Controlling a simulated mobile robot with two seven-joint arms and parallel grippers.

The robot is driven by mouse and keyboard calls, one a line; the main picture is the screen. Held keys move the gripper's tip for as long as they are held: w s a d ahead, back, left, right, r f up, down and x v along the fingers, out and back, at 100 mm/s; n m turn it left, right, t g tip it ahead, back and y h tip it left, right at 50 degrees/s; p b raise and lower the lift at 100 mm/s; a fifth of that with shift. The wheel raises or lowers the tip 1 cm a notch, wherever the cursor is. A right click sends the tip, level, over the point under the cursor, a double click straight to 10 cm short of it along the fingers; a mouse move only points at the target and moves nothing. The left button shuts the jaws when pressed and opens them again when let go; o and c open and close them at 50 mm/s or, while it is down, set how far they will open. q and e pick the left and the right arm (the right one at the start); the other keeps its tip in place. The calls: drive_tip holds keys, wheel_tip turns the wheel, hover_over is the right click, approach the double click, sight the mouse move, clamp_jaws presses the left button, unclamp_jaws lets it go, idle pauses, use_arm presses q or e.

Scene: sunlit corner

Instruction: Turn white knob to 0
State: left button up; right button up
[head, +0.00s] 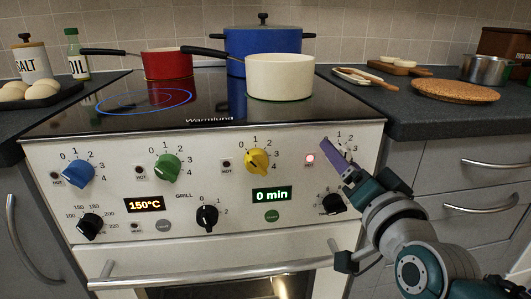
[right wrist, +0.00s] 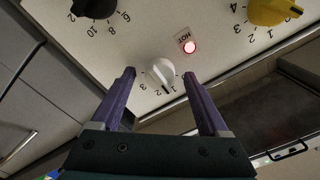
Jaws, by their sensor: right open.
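The white knob (right wrist: 161,73) is on the stove's front panel, on the right side. In the right wrist view it sits between the two purple fingers of my right gripper (right wrist: 159,76), with a gap on each side. The gripper is open. The knob's dark pointer mark faces the printed numbers, near 1 and 2; I cannot tell exactly which. In the head view my right gripper (head: 334,153) covers the knob, and part of the number scale shows above it. The red HOT light (right wrist: 190,47) beside the knob is lit. My left gripper is not in view.
Yellow (head: 257,161), green (head: 166,167) and blue (head: 79,173) knobs line the panel to the left. A black timer knob (head: 333,203) is below the gripper. The oven handle (head: 200,273) juts out lower down. A white pot (head: 280,77) stands on the stovetop.

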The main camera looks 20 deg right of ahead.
clamp_jaws()
idle(0.6)
